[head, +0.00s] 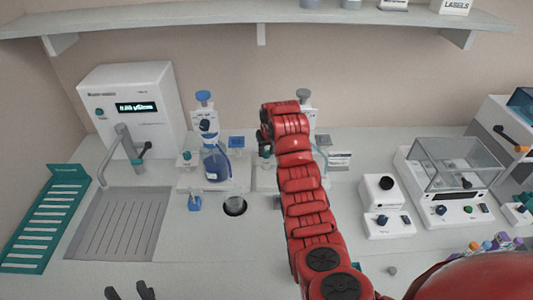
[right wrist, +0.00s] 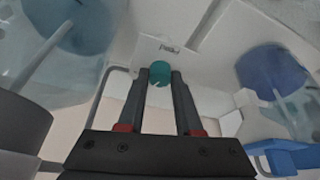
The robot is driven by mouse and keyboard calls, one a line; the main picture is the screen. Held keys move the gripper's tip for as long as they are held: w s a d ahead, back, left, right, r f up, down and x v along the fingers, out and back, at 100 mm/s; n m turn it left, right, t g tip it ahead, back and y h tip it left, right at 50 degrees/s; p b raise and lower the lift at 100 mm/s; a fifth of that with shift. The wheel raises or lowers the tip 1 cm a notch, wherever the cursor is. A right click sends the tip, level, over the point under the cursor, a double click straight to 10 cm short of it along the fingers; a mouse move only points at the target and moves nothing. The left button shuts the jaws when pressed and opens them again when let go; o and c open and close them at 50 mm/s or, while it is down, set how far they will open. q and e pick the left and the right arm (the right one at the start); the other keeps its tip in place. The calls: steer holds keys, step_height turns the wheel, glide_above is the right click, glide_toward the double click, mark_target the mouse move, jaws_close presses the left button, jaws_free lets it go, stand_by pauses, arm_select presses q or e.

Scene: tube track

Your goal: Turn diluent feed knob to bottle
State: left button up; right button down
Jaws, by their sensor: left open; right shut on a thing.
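A round teal knob (right wrist: 159,73) sits on a pale panel in the right wrist view, below a small dark label that is too blurred to read surely. My right gripper (right wrist: 160,80) is shut on this knob, one finger on each side. In the head view my red right arm covers the right gripper and most of the right dispenser station, whose grey-topped bottle (head: 304,97) shows behind it. The left station has a blue-capped bottle (head: 204,98) and a flask of blue liquid (head: 216,165). My left gripper (head: 143,292) is open and empty at the bottom edge.
A sink with a tap (head: 125,215) and a teal rack (head: 42,220) are on the left. A white display unit (head: 130,105) stands behind. A knobbed device (head: 385,205) and a glass-covered balance (head: 455,185) stand to the right. A shelf (head: 200,20) runs above.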

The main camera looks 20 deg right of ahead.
stand_by(0.3)
steer(key=c, duration=0.6)
jaws_free()
steer(key=shift+p+v, duration=1.95)
steer(key=shift+v, duration=6.7)
